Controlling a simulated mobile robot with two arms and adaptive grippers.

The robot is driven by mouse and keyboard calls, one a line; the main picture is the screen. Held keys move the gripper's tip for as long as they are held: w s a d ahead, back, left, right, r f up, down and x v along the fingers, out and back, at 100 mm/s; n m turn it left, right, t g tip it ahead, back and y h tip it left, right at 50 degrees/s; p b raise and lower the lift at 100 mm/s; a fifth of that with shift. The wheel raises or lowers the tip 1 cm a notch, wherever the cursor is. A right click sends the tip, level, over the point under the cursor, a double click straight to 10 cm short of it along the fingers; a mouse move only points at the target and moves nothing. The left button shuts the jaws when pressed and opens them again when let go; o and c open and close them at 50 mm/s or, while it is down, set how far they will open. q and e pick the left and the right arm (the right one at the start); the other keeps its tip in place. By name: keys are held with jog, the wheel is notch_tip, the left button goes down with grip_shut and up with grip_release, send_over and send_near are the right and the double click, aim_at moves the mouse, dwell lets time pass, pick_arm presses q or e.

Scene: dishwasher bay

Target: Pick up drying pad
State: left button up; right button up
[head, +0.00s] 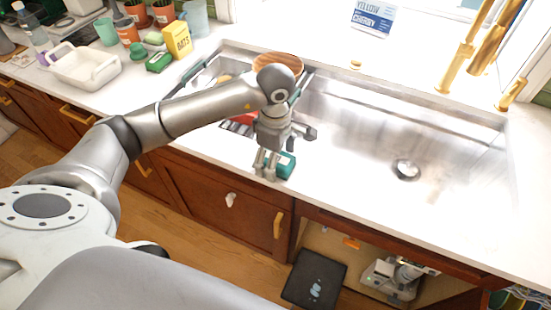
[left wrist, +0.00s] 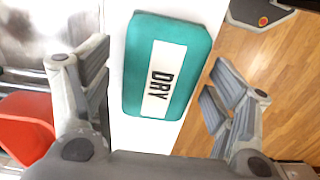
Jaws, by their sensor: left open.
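The drying pad (left wrist: 167,67) is a teal block with a white label reading DRY. In the left wrist view it lies on the white counter between and ahead of my open left fingers, not touching either one. In the head view the pad (head: 286,165) lies on the counter strip in front of the sink, partly hidden by my left gripper. My left gripper (head: 268,172) is open and points down right over the pad. The left wrist view shows its two fingers (left wrist: 155,100) spread to either side. My right gripper is not in view.
The steel sink (head: 405,125) lies behind the pad, with a wooden bowl (head: 277,62) at its back left. A red item (left wrist: 25,128) is in the sink near my left finger. The counter's front edge drops to the wooden floor (left wrist: 262,62). The right counter front is clear.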

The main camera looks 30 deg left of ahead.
pick_arm(q)
jog(key=c, duration=1.1)
jog(key=shift+o, duration=0.2)
jog(key=shift+r, duration=0.1)
jog(key=shift+r+b, duration=0.4)
jog(key=r, duration=0.1)
jog(key=r+b, duration=0.1)
jog(key=shift+s+r, duration=0.25)
jog(key=shift+r, duration=0.1)
jog(key=s+r+b, duration=0.2)
jog(key=s+r, duration=0.7)
jog(key=s, duration=0.4)
jog(key=shift+s+d+r, duration=0.2)
jog(key=shift+s, duration=0.1)
